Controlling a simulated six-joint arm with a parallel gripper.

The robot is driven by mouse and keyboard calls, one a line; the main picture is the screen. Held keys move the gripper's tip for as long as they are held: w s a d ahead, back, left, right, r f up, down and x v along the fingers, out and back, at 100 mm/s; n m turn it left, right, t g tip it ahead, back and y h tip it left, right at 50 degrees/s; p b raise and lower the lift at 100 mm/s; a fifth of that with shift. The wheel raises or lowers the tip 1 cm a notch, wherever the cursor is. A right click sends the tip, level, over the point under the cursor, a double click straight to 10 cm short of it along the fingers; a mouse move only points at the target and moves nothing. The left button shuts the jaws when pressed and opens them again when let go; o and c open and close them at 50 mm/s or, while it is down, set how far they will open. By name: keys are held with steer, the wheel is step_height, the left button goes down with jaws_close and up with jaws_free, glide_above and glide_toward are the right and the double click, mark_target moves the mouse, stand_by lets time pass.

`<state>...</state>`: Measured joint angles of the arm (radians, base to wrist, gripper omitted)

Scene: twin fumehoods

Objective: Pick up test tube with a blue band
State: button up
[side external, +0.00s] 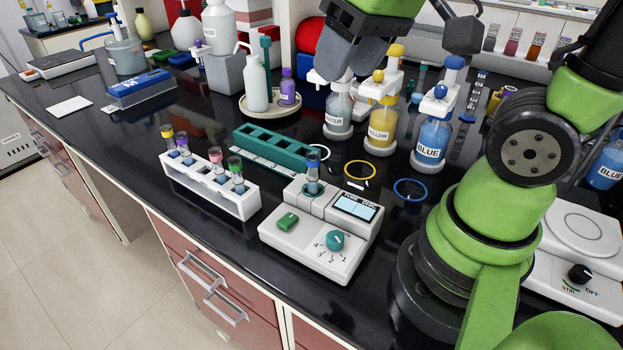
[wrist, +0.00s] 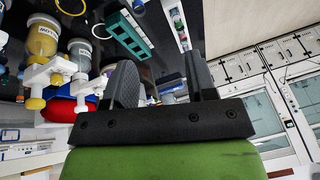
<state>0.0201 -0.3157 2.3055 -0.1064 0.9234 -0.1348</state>
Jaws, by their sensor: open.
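A test tube with a blue band (side external: 313,163) stands upright in the well of a white instrument (side external: 310,257) with a small screen and a teal knob. A white rack (side external: 238,205) to its left holds several tubes with yellow, purple-blue, pink and green bands; the purple-blue one (side external: 183,144) is second from the far end. My gripper (side external: 346,70) is high at the top, behind and above the instrument, open and empty. Its two dark fingers (wrist: 160,78) stand apart in the wrist view, with no tube between them.
A teal empty-looking rack (side external: 272,150) lies behind the instrument. Bottles marked yellow (side external: 382,125) and blue (side external: 433,140), plus a clear one (side external: 338,110), stand below and right of my gripper. A round tray (side external: 270,108) holds two bottles. Black bench at left front is clear.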

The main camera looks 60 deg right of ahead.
steer(key=w+d+f+n+g, duration=0.2)
steer(key=w+f+g, duration=0.2)
steer(key=w+f, duration=0.25)
steer(key=h, duration=0.1)
glide_above(312, 155)
steer(key=shift+n, duration=0.3)
step_height(312, 155, down, 6)
steer(key=shift+s+d+r, duration=0.1)
steer(key=shift+s+r, duration=0.05)
steer(key=shift+w+f, duration=0.2)
steer(key=shift+f, duration=2.9)
jaws_close()
